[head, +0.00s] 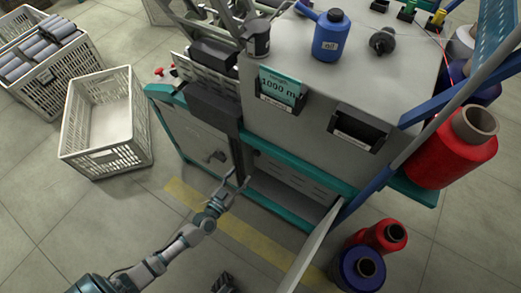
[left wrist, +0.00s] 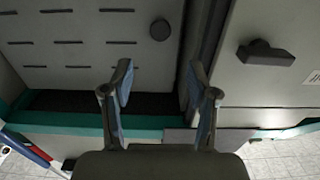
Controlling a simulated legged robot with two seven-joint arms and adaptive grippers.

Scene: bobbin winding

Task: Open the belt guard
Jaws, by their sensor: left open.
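A grey slotted panel (head: 292,178), which looks like the belt guard, sits low on the front of the winding machine. In the left wrist view the slotted panel (left wrist: 75,60) fills the upper left, with a round dark knob (left wrist: 160,29) near its edge. My left gripper (head: 236,181) is in front of the machine by the edge of this panel. Its fingers (left wrist: 160,90) are apart with nothing between them, and the knob shows above the gap. A dark part at the bottom edge may be the tip of my right gripper (head: 224,283); its jaws are unclear.
A cabinet door with a dark handle (head: 215,157) lies left of the slotted panel. A pale upright panel (head: 315,245) juts out on the right. Red (head: 385,236) and blue (head: 360,268) spools stand on the floor beside it. An empty white crate (head: 105,160) stands at the left.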

